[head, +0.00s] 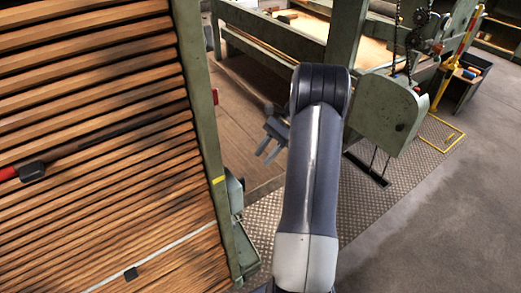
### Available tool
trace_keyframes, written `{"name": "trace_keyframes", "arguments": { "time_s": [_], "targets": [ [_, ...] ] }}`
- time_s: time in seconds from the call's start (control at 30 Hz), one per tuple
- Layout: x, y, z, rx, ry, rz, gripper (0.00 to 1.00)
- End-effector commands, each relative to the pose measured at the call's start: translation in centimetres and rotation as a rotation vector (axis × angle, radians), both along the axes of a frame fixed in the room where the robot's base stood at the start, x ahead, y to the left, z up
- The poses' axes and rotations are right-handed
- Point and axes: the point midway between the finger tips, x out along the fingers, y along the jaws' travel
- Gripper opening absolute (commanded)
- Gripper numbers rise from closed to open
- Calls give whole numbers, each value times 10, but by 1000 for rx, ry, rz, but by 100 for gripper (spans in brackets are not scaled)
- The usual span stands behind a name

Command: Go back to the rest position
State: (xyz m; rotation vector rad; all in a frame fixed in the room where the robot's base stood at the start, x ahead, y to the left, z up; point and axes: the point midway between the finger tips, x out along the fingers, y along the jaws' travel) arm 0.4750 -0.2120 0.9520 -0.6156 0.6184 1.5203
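My arm reaches up from the bottom middle of the head view and bends at a dark elbow near the top middle. My gripper (265,155) shows small and dark to the left of the arm, partly hidden behind it. Its two fingers point down and to the left with a gap between them, and I see nothing held there. It is in front of a wooden board floor, right of the green upright; I cannot tell how far it is from either.
A stack of wooden slats (90,80) with a green upright (198,90) fills the left. A red-handled tool (20,171) lies against the slats. A green machine (385,112) with chains stands right of my arm. Patterned metal plate (405,165) and bare concrete (440,235) lie lower right.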

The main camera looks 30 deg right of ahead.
Motion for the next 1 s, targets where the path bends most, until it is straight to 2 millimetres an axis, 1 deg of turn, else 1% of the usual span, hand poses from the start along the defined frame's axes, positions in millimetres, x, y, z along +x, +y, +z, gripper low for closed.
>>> {"name": "trace_keyframes", "arguments": {
  "time_s": [0.17, 0.27, 0.5, 0.7, 0.8, 1.0],
  "targets": [
    [0, 7, -6, 2, 1, 1, 34],
    [-1, 18, -16, 3, 3, 1, 34],
    [-3, 51, -48, 3, 3, 1, 34],
    [-4, 72, -71, 2, 2, 1, 34],
    [-4, 78, -77, -1, -5, 1, 34],
    [-4, 76, -77, 1, -40, -1, 34]
  ]
}}
